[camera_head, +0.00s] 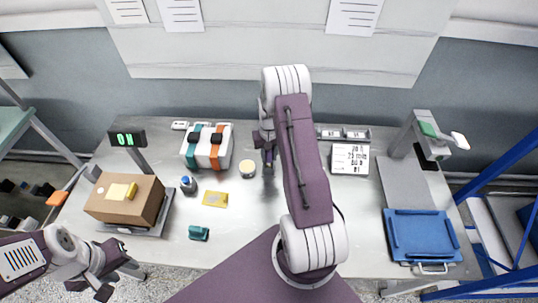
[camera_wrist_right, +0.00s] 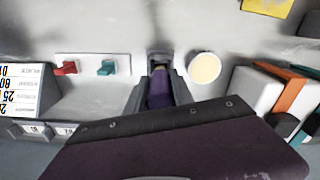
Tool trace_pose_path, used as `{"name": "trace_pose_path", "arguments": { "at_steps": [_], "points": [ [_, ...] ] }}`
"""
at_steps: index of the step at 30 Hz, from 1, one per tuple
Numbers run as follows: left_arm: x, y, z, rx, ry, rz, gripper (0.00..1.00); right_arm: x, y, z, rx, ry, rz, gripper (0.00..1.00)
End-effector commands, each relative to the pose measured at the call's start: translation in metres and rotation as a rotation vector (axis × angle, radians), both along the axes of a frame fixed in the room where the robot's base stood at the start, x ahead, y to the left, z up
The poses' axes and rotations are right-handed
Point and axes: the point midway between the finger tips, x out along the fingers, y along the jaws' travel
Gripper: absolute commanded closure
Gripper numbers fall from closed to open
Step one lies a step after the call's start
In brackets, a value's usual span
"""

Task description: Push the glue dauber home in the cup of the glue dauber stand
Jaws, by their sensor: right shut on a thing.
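My right gripper (camera_head: 268,162) points down at the middle of the table, just right of a round cream-topped pot (camera_head: 247,169). In the right wrist view the right gripper (camera_wrist_right: 160,88) is shut on a dark purple piece (camera_wrist_right: 158,92), which I take for the glue dauber. A small grey block with a dark square opening (camera_wrist_right: 160,60) lies right at the fingertips and may be the stand's cup. The fingers hide how deep the dauber sits and whether it touches the cup. My left gripper (camera_head: 118,279) is open and empty at the lower left, off the table's front edge.
A cardboard box (camera_head: 125,199) on a scale, a blue-capped bottle (camera_head: 188,184), a yellow card (camera_head: 215,199) and a teal block (camera_head: 198,233) lie left. A blue tray (camera_head: 422,236) lies right. Red (camera_wrist_right: 67,68) and teal (camera_wrist_right: 107,67) levers stand beside the right gripper.

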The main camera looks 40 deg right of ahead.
Motion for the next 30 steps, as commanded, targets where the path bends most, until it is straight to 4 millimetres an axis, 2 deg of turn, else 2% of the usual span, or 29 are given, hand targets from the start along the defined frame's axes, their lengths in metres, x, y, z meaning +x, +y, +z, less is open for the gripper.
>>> {"name": "trace_pose_path", "arguments": {
  "at_steps": [27,28,30],
  "points": [
    [0.000,0.000,-0.017,0.000,0.000,0.000,0.64,0.000,0.000,-0.024,0.000,-0.001,0.000,1.00],
    [0.000,0.000,-0.016,0.000,0.000,0.000,0.64,0.000,0.000,-0.023,0.000,-0.001,0.000,0.63],
    [0.000,0.000,-0.015,0.000,0.000,0.000,0.64,0.000,0.000,-0.022,0.000,-0.001,0.000,0.46]
  ]
}}
